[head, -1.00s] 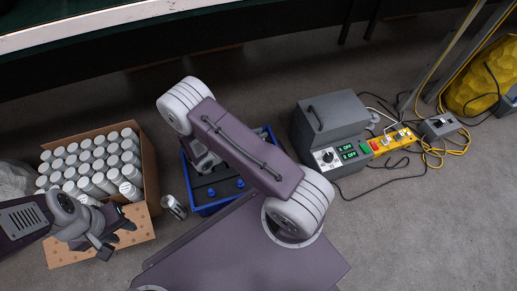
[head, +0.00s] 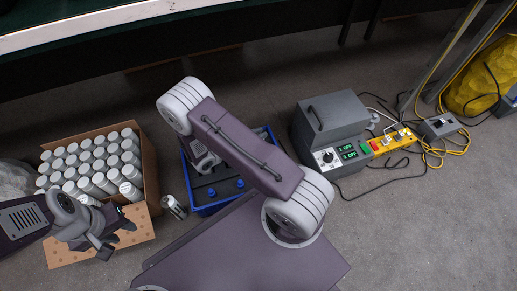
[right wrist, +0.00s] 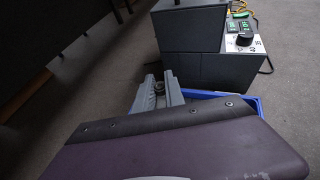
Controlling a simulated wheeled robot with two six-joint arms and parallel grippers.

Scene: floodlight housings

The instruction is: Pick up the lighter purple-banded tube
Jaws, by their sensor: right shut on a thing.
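The white tubes (head: 90,163) stand in rows in an open cardboard box at the left; no purple band can be made out on them. A short silvery cylinder (head: 173,207) stands on the floor between that box and the blue crate (head: 212,207). My left gripper (head: 118,238) is open and empty over the box's front flap. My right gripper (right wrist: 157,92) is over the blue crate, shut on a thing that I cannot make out. In the head view my right arm hides most of it and the crate's middle.
Dark blocks with blue caps (head: 212,192) are in the crate. A grey control unit (head: 331,134) stands right of it, with a yellow power strip (head: 390,141) and cables beyond. A yellow sack (head: 484,78) is at the far right. The floor between the unit and the bench is clear.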

